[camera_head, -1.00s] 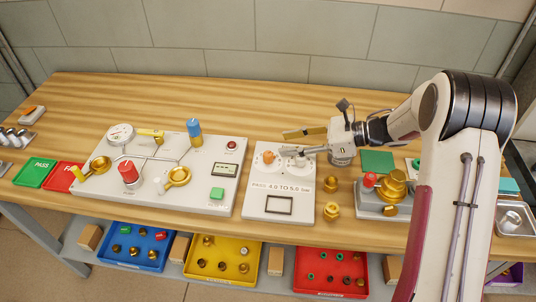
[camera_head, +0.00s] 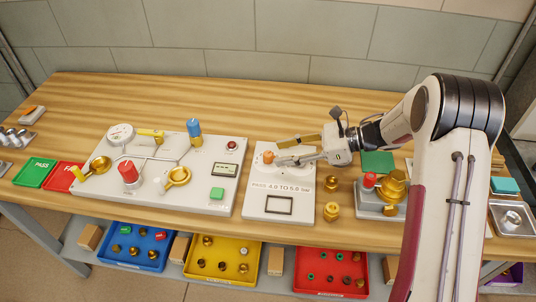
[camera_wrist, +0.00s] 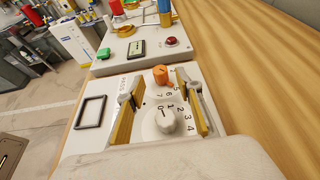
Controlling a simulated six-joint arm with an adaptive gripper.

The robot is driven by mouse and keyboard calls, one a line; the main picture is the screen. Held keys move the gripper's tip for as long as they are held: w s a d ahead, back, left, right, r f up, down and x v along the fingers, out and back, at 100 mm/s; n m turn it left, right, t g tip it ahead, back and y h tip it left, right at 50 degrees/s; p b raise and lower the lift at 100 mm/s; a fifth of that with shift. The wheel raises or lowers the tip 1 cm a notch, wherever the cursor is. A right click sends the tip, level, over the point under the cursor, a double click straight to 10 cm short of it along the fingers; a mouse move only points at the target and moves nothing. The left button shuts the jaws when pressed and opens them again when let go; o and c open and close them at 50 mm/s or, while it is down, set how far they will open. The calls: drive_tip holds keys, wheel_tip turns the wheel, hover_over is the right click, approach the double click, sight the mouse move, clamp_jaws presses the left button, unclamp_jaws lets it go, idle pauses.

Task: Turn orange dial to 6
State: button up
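The orange dial (camera_head: 268,157) is a small knob on the white panel (camera_head: 256,206), left of my fingertips in the head view. In the wrist view the orange dial (camera_wrist: 161,76) stands just beyond the fingertips, roughly in line with the gap between them. A white knob (camera_wrist: 167,121) sits nearer, between my fingers. Small numerals are printed around the knobs; the orange dial's setting is too small to read. My gripper (camera_head: 278,152) is open, with its two gold-padded fingers apart; it also shows in the wrist view (camera_wrist: 158,98). It holds nothing.
A larger white board (camera_head: 212,203) with a red knob (camera_head: 128,172), a blue knob (camera_head: 194,130) and gold valves stands to the left. Brass fittings (camera_head: 332,211) and a grey fixture (camera_head: 366,206) stand to the right. The wooden table behind the panels is clear.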

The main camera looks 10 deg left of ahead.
sight(268, 153)
drive_tip(key=shift+x, duration=2.7)
clamp_jaws()
